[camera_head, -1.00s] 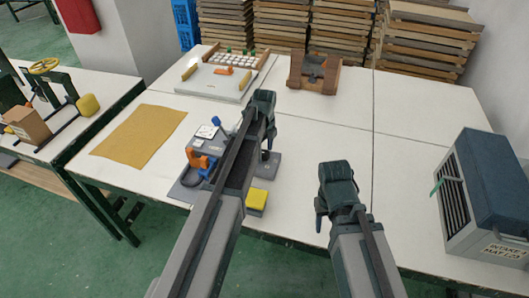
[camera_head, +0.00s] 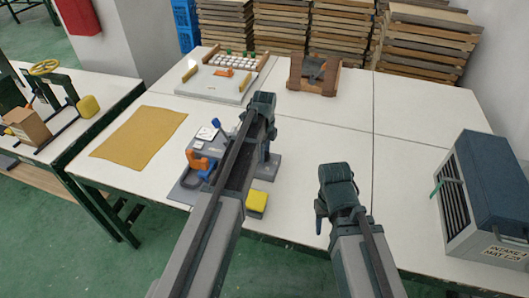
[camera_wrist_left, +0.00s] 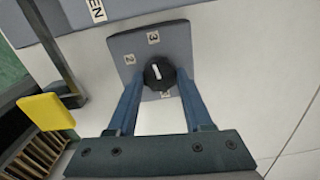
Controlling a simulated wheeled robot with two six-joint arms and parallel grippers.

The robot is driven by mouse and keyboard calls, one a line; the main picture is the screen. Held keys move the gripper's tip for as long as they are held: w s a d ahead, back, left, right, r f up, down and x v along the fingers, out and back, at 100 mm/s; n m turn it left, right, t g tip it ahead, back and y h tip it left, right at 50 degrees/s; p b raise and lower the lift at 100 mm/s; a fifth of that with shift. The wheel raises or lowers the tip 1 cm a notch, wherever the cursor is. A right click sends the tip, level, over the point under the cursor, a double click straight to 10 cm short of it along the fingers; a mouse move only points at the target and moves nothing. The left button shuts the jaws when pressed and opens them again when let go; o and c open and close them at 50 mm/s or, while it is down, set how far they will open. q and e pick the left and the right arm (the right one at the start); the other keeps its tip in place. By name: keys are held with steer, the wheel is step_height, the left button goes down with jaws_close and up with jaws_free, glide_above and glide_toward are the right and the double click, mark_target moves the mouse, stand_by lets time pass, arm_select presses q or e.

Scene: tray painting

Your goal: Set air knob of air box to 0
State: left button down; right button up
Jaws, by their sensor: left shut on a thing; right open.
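The black round air knob (camera_wrist_left: 158,73) with a white pointer line sits on a small grey plate (camera_wrist_left: 178,40) in the left wrist view. The plate has labels 2 at its left, 3 at its top and a partly hidden one below the knob. The pointer line runs roughly up and down the picture; its exact setting is hard to read. My left gripper (camera_wrist_left: 158,80) is shut on the knob, with one blue finger on each side. In the head view my left arm hides the knob. My right gripper (camera_head: 322,222) is open and empty above the white table.
A grey fixture (camera_head: 187,190) with orange and blue parts stands beside my left arm, near a yellow block (camera_head: 257,201). A yellow cloth (camera_head: 140,137) lies to the left. A blue-topped unit (camera_head: 495,180) stands at the right. The table's middle right is clear.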

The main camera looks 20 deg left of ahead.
arm_select(q)
steer(key=n, duration=0.4)
steer(key=shift+n, duration=0.3)
steer(key=n, duration=0.4)
steer(key=shift+n, duration=0.3)
steer(key=n, duration=0.3)
steer(key=shift+n, duration=0.3)
steer(key=n, duration=0.4)
steer(key=shift+n, duration=0.3)
steer(key=n, duration=0.4)
steer(key=shift+n, duration=0.3)
steer(key=n, duration=0.3)
steer(key=shift+n, duration=0.3)
steer(key=n, duration=0.4)
steer(key=shift+n, duration=2.3)
